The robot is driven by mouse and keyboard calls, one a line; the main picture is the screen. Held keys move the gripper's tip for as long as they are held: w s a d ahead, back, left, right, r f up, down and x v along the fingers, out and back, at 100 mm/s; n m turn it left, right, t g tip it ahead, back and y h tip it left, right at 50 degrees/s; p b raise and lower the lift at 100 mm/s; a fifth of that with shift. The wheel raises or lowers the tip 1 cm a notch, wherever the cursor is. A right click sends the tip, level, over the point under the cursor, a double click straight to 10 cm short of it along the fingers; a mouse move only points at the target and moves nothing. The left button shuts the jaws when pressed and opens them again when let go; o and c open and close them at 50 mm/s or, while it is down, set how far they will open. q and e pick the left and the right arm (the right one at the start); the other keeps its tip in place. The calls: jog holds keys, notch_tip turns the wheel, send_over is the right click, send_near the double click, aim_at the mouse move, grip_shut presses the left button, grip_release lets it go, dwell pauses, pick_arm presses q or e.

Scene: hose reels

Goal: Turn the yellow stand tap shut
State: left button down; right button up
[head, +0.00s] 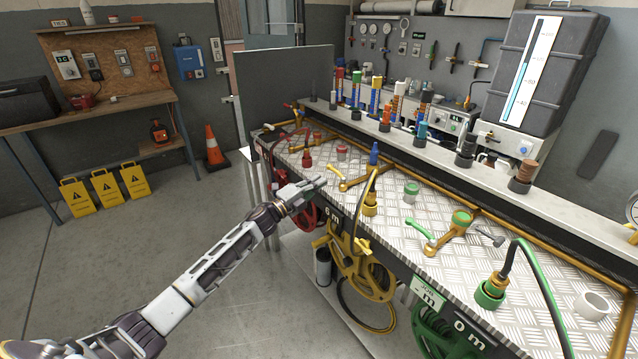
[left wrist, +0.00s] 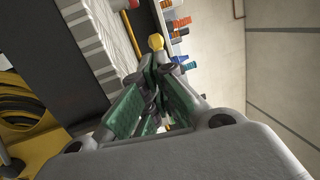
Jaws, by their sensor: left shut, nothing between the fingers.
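The yellow stand tap (head: 345,185) stands on the metal-plated bench top, with its yellow lever (head: 335,170) slanting up to the left. My left gripper (head: 322,183) reaches in over the bench's front edge, its tips just left of the tap. It is shut and empty. In the left wrist view the closed fingers (left wrist: 155,85) point at a round yellow part (left wrist: 156,42), probably of the tap. I cannot tell whether they touch it. My right gripper is not in view.
A yellow hose connector (head: 370,204) and a blue nozzle (head: 374,154) stand near the tap. A green-handled tap (head: 420,228) and a green connector with hose (head: 491,291) are nearer on the right. A yellow hose reel (head: 366,272) hangs below the front edge.

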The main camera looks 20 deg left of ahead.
pick_arm(q)
jog(key=a+v, duration=0.1)
jog(key=v, duration=0.8)
dwell(0.7)
jog(key=shift+s+a, duration=0.1)
jog(key=shift+a, duration=0.05)
dwell(0.3)
